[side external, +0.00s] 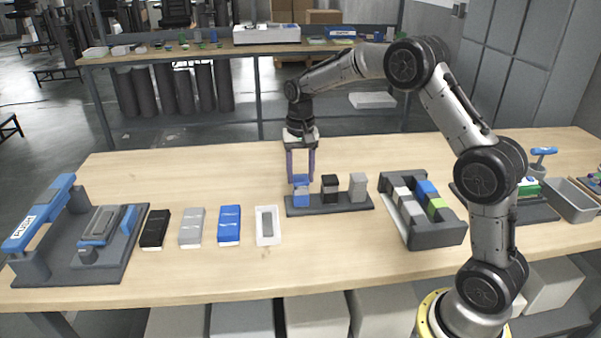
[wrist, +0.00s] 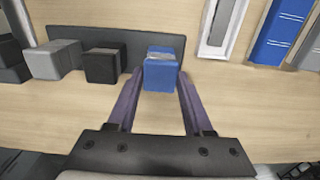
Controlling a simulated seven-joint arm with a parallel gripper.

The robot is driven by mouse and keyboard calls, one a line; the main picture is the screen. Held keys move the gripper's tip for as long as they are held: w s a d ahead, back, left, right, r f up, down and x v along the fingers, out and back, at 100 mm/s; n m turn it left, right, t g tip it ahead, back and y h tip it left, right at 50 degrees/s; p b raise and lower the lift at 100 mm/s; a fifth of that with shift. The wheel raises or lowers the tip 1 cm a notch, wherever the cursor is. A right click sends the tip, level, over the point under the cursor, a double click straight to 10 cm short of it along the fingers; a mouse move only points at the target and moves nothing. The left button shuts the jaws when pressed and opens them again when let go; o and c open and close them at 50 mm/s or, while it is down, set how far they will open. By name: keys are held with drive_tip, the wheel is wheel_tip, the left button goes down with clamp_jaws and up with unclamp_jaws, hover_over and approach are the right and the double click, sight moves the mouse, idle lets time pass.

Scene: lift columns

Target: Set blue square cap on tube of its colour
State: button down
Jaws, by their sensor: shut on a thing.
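My gripper (side external: 301,168) points straight down, its two purple fingers shut on the blue square cap (side external: 300,180). In the wrist view the cap (wrist: 160,76) sits between the fingertips. In the side view the cap is directly above the blue tube (side external: 301,198) at the left end of a dark base (side external: 345,206). A grey band shows between the two blue parts; I cannot tell whether the cap touches the tube. A black column (side external: 330,188) and a grey column (side external: 358,186) stand on the same base to the right.
A dark tray (side external: 436,233) with several coloured blocks stands right of the base. A white tray (side external: 268,238), a blue case (side external: 229,225), a grey case (side external: 192,228) and a black case (side external: 155,229) lie to the left. Bare table lies behind the base.

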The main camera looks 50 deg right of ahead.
unclamp_jaws()
idle(0.4)
drive_tip(key=shift+r, duration=3.75)
